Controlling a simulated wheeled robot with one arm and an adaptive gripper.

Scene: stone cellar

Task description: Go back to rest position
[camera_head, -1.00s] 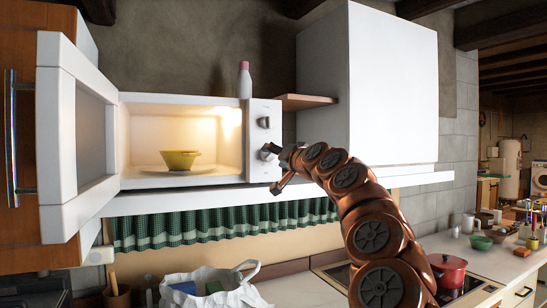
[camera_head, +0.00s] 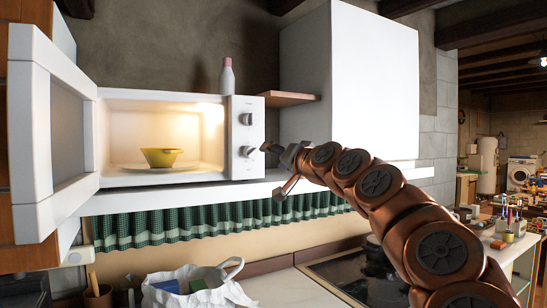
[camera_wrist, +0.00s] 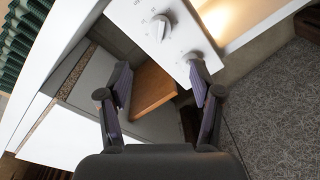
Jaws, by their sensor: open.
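My gripper (camera_head: 277,170) is open and empty, in front of the shelf edge just right of the microwave's control panel. It also shows in the wrist view (camera_wrist: 160,82), its two fingers spread with nothing between them but background. The white microwave (camera_head: 230,190) stands on a shelf at the left with its door (camera_head: 40,130) wide open and its inside lit. A yellow bowl (camera_head: 161,157) sits on the plate (camera_head: 150,169) inside it. In the wrist view the panel's knobs (camera_wrist: 160,27) lie beyond the fingertips.
A white bottle with a pink cap (camera_head: 227,77) stands on the microwave. A small wooden shelf (camera_head: 288,98) and a white cabinet (camera_head: 372,90) are to the right. Below are a green checked curtain (camera_head: 190,223), a white bag (camera_head: 195,290) and a dark hob (camera_head: 365,280).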

